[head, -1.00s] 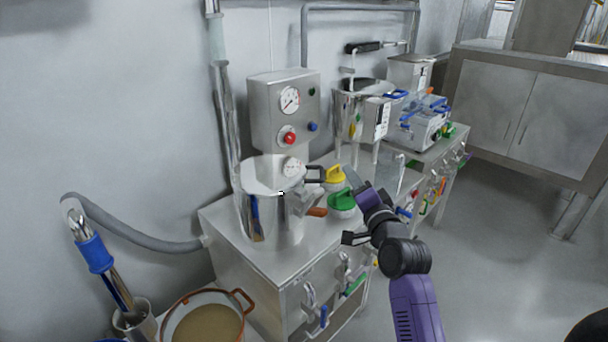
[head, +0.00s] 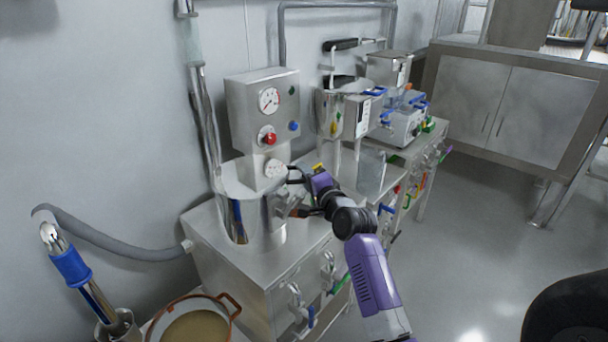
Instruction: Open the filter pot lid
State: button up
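The steel filter pot (head: 258,222) stands upright on the steel cabinet in the middle of the head view. Its top looks covered by a shiny lid (head: 238,174), and no gap shows at the rim. A bracket or clamp (head: 284,204) sticks out from its right side, with dark handle parts near it. My gripper (head: 300,194) is close to the right of the pot, by this bracket. Its fingertips overlap the dark handles in the picture, so I cannot tell whether they touch or how far apart they are.
A control box (head: 262,110) with gauge and buttons stands behind the pot. A second steel vessel (head: 330,112) and a blue-handled device (head: 402,124) stand farther back. A brown-rimmed bowl (head: 196,322) and a grey hose (head: 115,244) are at lower left.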

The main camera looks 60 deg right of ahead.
jog(key=shift+w+d, duration=0.15)
jog(key=shift+c, duration=0.4)
grip_shut()
dwell(1.0)
